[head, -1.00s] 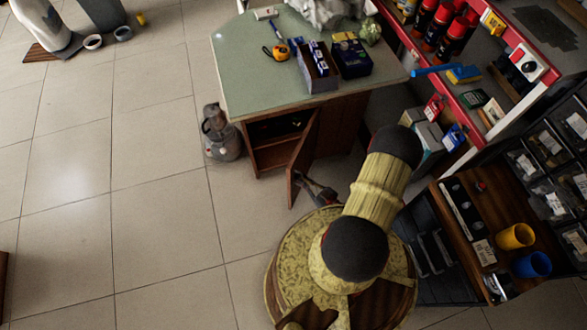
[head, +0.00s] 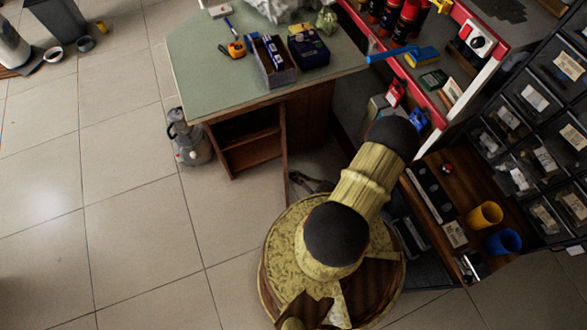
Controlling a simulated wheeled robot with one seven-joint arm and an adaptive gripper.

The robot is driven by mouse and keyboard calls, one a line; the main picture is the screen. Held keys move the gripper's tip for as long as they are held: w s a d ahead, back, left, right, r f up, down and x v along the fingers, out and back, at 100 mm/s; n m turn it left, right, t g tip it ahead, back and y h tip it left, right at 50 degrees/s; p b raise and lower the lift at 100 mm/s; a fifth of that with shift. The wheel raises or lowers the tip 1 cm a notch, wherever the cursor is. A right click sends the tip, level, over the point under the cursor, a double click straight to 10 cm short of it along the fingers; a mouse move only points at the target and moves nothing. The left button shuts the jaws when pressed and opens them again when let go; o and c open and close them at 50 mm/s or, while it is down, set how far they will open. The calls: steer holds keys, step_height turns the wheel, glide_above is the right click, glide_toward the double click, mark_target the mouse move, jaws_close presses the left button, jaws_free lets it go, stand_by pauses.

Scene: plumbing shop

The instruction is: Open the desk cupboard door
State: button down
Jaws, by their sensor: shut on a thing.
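The desk (head: 195,72) has a pale green top and a wooden cupboard below it. The cupboard door (head: 285,142) stands swung out from the front, seen nearly edge-on. The opening shows dark inside, with a wooden shelf (head: 250,138) on the left of the door. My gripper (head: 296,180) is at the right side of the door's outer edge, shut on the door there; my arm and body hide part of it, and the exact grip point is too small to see.
A grey metal can (head: 188,140) stands on the floor left of the desk. A tape measure (head: 236,48) and an open box (head: 272,70) are on the desktop. Shelving with a yellow cup (head: 485,215) and a blue cup (head: 503,242) is close on the right.

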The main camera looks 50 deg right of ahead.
steer(key=shift+a, duration=0.25)
steer(key=c, duration=2.3)
jaws_free()
steer(key=shift+d, duration=0.15)
